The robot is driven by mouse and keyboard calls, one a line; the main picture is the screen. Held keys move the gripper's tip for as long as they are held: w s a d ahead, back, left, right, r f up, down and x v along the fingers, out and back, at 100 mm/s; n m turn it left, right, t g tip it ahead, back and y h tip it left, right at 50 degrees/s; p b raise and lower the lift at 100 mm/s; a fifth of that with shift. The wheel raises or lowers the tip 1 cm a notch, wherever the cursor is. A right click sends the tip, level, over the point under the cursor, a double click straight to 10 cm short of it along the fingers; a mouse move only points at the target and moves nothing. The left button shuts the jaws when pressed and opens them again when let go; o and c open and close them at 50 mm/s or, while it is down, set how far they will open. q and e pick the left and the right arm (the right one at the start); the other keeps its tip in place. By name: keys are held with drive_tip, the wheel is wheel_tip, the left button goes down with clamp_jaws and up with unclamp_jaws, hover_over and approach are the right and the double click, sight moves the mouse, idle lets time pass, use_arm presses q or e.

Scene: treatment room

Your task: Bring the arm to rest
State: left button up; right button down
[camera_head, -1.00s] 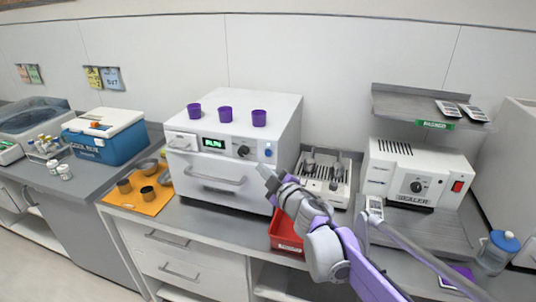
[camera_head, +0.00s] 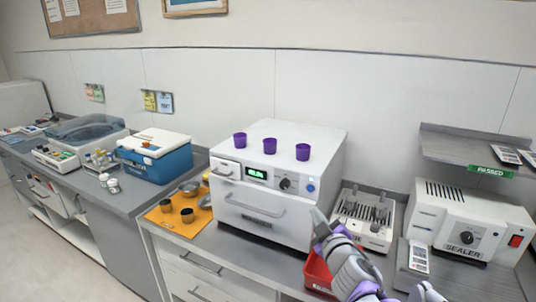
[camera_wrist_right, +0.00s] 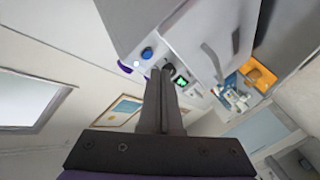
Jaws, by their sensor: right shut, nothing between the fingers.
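My right arm, purple and grey, comes in from the bottom right in the head view. Its gripper (camera_head: 322,222) is in front of the lower right corner of the white oven-like unit (camera_head: 232,190), above the red bin (camera_head: 318,272). In the right wrist view the two dark fingers (camera_wrist_right: 159,80) are together with nothing between them. They point towards the unit's control panel with its blue button (camera_wrist_right: 147,53) and green display (camera_wrist_right: 181,83); I cannot tell the distance. My left arm is not in view.
Several purple cups (camera_head: 270,146) stand on the unit. An instrument tray (camera_head: 362,218) and the sealer (camera_head: 468,222) stand to the right. An orange mat (camera_head: 183,224) with dark cups and a blue cooler (camera_head: 165,165) are to the left. The floor at the lower left is clear.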

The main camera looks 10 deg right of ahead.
drive_tip(key=s+d+f+m+g+h, duration=0.35)
drive_tip(key=s+f+m, duration=0.25)
drive_tip(key=s, duration=0.4)
drive_tip(key=s+a+f+m+g+y, duration=0.1)
drive_tip(key=s+a+f+g, duration=0.2)
drive_tip(key=s+f, duration=0.4)
drive_tip(key=s+a+f+m+g+y+p, duration=0.1)
drive_tip(key=s+f+g, duration=0.4)
drive_tip(key=s, duration=0.8)
wheel_tip(320, 180, down, 3)
drive_tip(key=shift+s+a+f+m+y, duration=0.15)
drive_tip(key=shift+a+m+y, duration=0.25)
drive_tip(key=shift+a+y, duration=0.45)
drive_tip(key=shift+a, duration=0.15)
